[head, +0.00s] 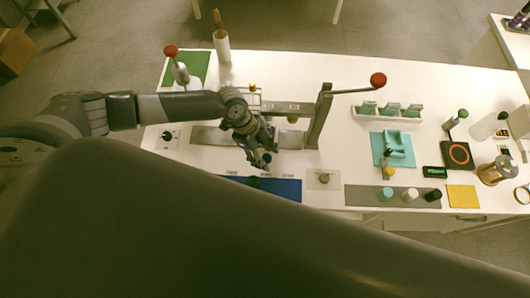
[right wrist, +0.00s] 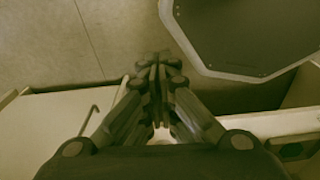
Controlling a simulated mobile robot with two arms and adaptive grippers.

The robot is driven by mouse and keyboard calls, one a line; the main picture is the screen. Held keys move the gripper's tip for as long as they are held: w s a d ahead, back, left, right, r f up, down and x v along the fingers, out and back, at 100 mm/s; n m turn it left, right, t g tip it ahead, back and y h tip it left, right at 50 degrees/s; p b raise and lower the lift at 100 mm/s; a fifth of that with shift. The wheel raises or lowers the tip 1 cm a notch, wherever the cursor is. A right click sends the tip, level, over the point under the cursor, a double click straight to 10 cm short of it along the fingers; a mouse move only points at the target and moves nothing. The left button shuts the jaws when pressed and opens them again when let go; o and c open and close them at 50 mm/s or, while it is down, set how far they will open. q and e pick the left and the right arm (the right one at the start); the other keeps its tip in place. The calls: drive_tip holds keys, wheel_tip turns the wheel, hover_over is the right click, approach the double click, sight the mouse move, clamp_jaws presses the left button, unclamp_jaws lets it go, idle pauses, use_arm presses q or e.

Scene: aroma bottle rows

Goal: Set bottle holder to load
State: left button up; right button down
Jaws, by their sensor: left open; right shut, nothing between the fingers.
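My left gripper (head: 260,156) reaches in from the left in the head view. It is open, fingers pointing down, above the front middle of the table, just behind a blue strip (head: 287,190) with small labels I cannot read. A dark round thing (head: 253,181) shows at the strip's back edge. Beside the gripper stands a grey metal frame (head: 319,118) with a red-knobbed lever (head: 378,80). I cannot tell which part is the bottle holder; my arm hides some of this area. My right gripper (right wrist: 157,66) is shut and empty in the right wrist view, over floor beside a dark panel.
A second red-knobbed lever (head: 171,51) stands by a green mat (head: 199,62). At the right are a teal holder (head: 396,143), a grey strip (head: 357,197) with capped bottles, a yellow mat (head: 462,196) and a black square device (head: 458,155). The table's back middle is clear.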

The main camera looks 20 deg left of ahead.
use_arm(q)
drive_tip(key=c, duration=0.7)
clamp_jaws()
drive_tip(key=shift+a, duration=0.1)
drive_tip(key=s+a, duration=0.1)
drive_tip(key=a, duration=0.2)
drive_tip(key=s+a, duration=0.1)
drive_tip(key=a, duration=0.3)
drive_tip(key=s+a+b, duration=0.1)
drive_tip(key=a, duration=0.2)
drive_tip(key=shift+s+a, duration=0.1)
drive_tip(key=shift+a, duration=0.1)
use_arm(e)
drive_tip(key=shift+s+f, duration=0.3)
drive_tip(key=shift+s, duration=0.2)
drive_tip(key=shift+s+f, duration=0.25)
drive_tip(key=shift+s, duration=0.25)
use_arm(q)
drive_tip(key=o, duration=0.7)
unclamp_jaws()
use_arm(e)
drive_tip(key=shift+s, duration=0.1)
drive_tip(key=shift+d, duration=0.1)
use_arm(q)
drive_tip(key=shift+r, duration=0.15)
use_arm(e)
drive_tip(key=shift+s, duration=0.1)
